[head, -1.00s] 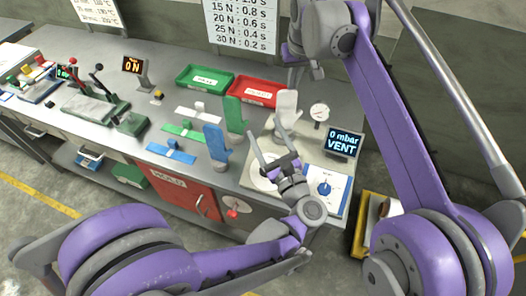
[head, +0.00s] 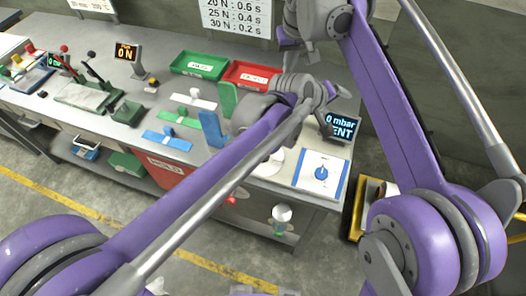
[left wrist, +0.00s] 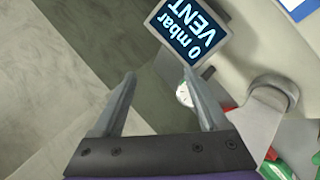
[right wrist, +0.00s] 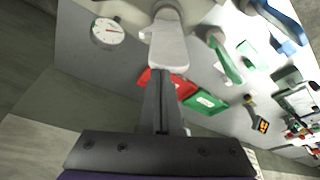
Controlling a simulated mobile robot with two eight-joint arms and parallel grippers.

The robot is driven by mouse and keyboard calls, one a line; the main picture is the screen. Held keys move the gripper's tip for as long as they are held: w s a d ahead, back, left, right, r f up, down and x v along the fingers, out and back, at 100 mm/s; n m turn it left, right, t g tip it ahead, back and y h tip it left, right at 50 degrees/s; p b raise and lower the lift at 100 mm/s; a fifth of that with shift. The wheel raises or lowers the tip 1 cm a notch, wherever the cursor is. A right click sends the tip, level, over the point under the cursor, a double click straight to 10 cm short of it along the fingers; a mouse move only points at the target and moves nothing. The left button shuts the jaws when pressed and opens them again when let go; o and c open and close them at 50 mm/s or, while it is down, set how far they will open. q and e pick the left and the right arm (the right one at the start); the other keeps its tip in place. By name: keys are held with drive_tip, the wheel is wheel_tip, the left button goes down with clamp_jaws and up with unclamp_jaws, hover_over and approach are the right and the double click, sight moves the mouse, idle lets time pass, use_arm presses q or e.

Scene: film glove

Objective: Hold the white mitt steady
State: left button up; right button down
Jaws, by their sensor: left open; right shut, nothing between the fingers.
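The white mitt (right wrist: 168,45) shows in the right wrist view, on a pale stem. In the head view my left arm hides it. A pale grey shape (left wrist: 255,120) at the right of the left wrist view looks like the same mitt. My right gripper (right wrist: 163,80) is shut and empty, its tips close to the mitt's end in that view; whether they touch I cannot tell. My left gripper (left wrist: 160,82) is open and empty, left of the mitt in its wrist view. In the head view it is near the display (head: 342,127).
A dial gauge (right wrist: 107,32) stands beside the mitt. Blue (head: 212,130) and green (head: 228,99) mitts stand to its left. Green (head: 202,64) and red (head: 252,75) trays lie behind. A white panel with a blue knob (head: 321,173) is at the bench's right front.

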use_arm(q)
drive_tip(key=s+a+m+g+y, duration=0.4)
drive_tip(key=s+a, duration=0.1)
drive_tip(key=a, duration=0.4)
drive_tip(key=s+a+m+g+y, duration=0.3)
drive_tip(key=s+a+m, duration=0.15)
drive_tip(key=a, duration=0.45)
drive_tip(key=shift+n, duration=0.35)
drive_tip(key=f, duration=1)
drive_tip(key=shift+s+d+f, duration=0.15)
drive_tip(key=shift+s+f, duration=0.2)
drive_tip(key=shift+f, duration=0.05)
clamp_jaws()
